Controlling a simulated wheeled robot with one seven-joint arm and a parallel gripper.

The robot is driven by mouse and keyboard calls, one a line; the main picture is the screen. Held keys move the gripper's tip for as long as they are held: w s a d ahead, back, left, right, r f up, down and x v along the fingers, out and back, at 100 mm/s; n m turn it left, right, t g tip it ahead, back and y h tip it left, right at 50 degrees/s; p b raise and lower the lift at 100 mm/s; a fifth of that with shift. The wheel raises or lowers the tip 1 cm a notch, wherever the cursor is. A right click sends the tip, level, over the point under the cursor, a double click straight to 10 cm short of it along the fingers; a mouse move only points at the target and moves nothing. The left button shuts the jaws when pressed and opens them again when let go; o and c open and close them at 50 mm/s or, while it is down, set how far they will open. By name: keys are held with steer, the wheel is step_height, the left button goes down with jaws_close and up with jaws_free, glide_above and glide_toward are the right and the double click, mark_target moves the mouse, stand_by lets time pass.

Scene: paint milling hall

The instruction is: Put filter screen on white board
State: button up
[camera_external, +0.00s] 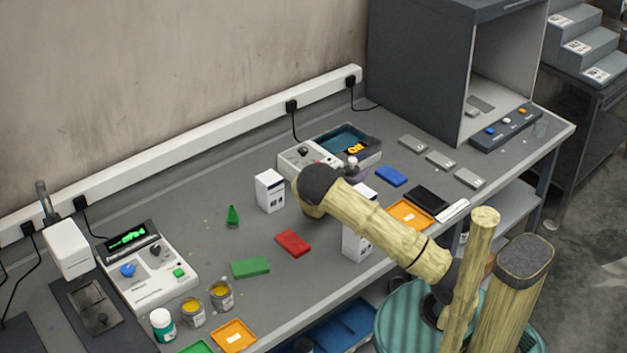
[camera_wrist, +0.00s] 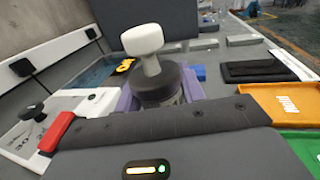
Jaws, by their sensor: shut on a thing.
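My gripper (camera_wrist: 166,92) shows purple fingers on both sides of a dark round piece with a white knob (camera_wrist: 144,42) on top. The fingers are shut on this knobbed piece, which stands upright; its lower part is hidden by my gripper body. In the external view my arm hides most of the gripper, and the white knob (camera_external: 352,161) shows just past the arm. I cannot tell if this piece is the filter screen. A white flat strip (camera_external: 453,211), possibly the white board, lies beside a black pad (camera_external: 427,198) to the right; it also shows in the wrist view (camera_wrist: 294,64).
An orange tray (camera_external: 410,215), a blue block (camera_external: 391,176) and several grey plates (camera_external: 441,160) lie around. White boxes (camera_external: 270,191) stand near my arm. A red block (camera_external: 293,243) lies left on the bench.

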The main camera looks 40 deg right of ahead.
steer(key=shift+f, duration=1.75)
steer(key=shift+f, duration=0.1)
steer(key=shift+f, duration=0.1)
steer(key=o, duration=1.1)
steer(key=shift+r, duration=0.2)
steer(key=b+v, duration=0.1)
steer(key=v, duration=1.1)
steer(key=shift+s+b, duration=0.1)
steer(key=shift+b, duration=0.3)
